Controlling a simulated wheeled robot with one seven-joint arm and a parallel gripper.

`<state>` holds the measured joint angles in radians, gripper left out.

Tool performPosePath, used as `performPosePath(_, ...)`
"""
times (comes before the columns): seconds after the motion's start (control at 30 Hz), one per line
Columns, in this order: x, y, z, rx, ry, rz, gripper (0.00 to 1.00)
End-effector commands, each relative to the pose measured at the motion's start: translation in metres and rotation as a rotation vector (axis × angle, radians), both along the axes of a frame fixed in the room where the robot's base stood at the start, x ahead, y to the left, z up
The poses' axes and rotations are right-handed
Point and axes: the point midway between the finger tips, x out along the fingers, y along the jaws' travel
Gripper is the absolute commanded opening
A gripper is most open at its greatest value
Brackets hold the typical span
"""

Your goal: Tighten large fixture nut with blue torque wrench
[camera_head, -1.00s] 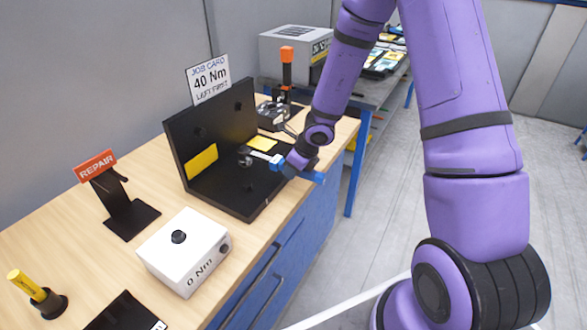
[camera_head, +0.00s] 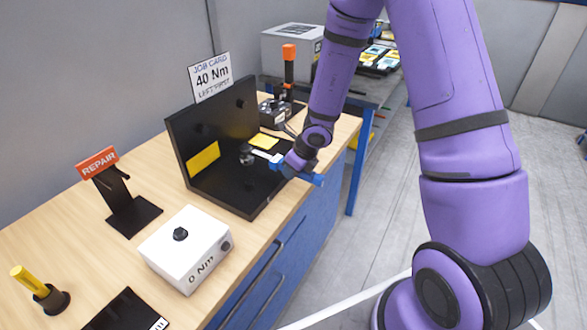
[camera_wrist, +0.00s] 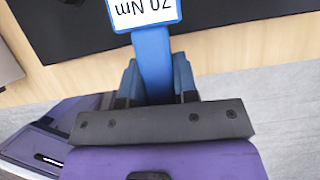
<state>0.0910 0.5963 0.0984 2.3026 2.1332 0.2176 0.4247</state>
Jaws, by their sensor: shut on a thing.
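The blue torque wrench (camera_head: 316,179) reaches from my gripper (camera_head: 293,165) leftward over the base of the black fixture (camera_head: 230,200). My gripper is shut on its blue handle (camera_wrist: 152,62), and the wrist view shows a finger on each side of it. A white label (camera_wrist: 145,10) on the wrench reads 70 Nm, upside down. The wrench's far end lies at a small grey-dark nut (camera_head: 246,158) on the fixture; I cannot tell whether it is seated on it. The wrench head is outside the wrist view.
A job card (camera_head: 211,77) behind the fixture reads 40 Nm, left first. A white box (camera_head: 187,246) marked 0 Nm, a REPAIR stand (camera_head: 128,215) and a yellow-handled tool (camera_head: 30,283) stand on the wooden bench. An orange-handled tool (camera_head: 289,65) stands behind. Open floor lies right.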

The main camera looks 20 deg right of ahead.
Motion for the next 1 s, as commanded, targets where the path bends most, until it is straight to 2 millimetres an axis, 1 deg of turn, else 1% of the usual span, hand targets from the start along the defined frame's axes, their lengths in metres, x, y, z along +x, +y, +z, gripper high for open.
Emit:
performPosePath(0.37, 0.0, -0.0002, 0.0004, 0.001, 0.0, -0.006, 0.0)
performPosePath(1.0, -0.0055, 0.0094, 0.0005, 0.0, -0.001, -0.065, 0.0)
